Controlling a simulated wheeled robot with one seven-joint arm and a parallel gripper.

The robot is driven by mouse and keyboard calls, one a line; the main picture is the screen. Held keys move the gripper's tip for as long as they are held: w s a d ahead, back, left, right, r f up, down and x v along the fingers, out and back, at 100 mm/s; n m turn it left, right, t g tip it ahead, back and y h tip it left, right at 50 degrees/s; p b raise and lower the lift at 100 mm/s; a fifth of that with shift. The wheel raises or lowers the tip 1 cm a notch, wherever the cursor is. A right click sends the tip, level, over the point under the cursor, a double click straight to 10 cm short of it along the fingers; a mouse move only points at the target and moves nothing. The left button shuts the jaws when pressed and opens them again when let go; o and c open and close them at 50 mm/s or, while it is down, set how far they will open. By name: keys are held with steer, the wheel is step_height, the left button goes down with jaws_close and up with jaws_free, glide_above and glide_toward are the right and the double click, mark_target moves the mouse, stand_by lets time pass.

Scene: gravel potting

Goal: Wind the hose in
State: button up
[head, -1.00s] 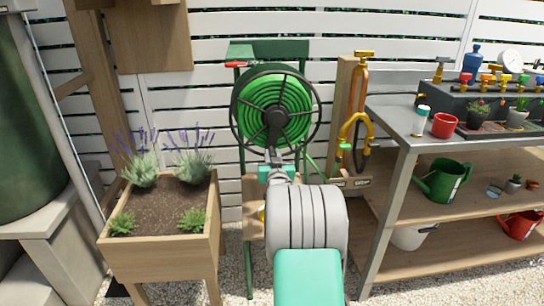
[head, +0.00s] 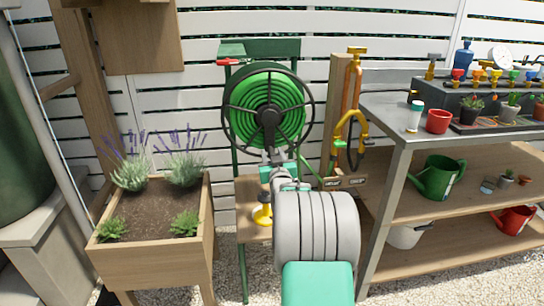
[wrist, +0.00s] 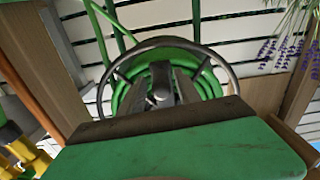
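The hose reel (head: 268,117) stands upright on a green frame (head: 262,48) against the white fence. Coils of bright green hose (head: 252,95) fill it behind a black spoked wheel (head: 224,108). It also shows in the wrist view (wrist: 160,42), partly hidden by my gripper. My gripper (head: 276,156) is in front of the reel, just below its hub. In the wrist view my gripper's two dark fingers (wrist: 162,92) stand apart, with the hub visible between them. I see nothing held. Contact with the wheel cannot be told. A red handle (head: 228,62) sits at the frame's upper left.
A wooden planter with lavender (head: 150,250) stands left of the reel. A yellow fitting (head: 262,210) sits on a low wooden shelf below it. A post with a yellow-orange fitting (head: 354,80) and a metal-framed potting bench (head: 385,130) stand to the right.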

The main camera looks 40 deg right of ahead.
steer(key=shift+o, duration=0.2)
steer(key=p+v, duration=0.2)
steer(key=v, duration=0.5)
steer(key=shift+s+a, duration=0.2)
steer(key=shift+s, duration=0.15)
steer(key=shift+r, duration=0.1)
steer(key=s+a+r+n+g+y+p, duration=0.1)
steer(key=a+r+n+g+y+p, duration=0.2)
steer(key=a+r+p, duration=0.65)
steer(key=s+a+r+n+g+y+p, duration=0.1)
steer(key=a+r+g+y+p, duration=0.25)
steer(key=a+r+p, duration=0.65)
steer(key=s+a+r+g+y+p, duration=0.1)
steer(key=s+a+r+g+p, duration=0.2)
steer(key=s+a+p, duration=0.4)
steer(key=s+a+r+n+g+y+p, duration=0.1)
steer(key=s+a+r+g+p, duration=0.2)
steer(key=s+a+p, duration=0.5)
steer(key=s+r, duration=0.1)
steer(key=s, duration=0.3)
steer(key=shift+r, duration=0.4)
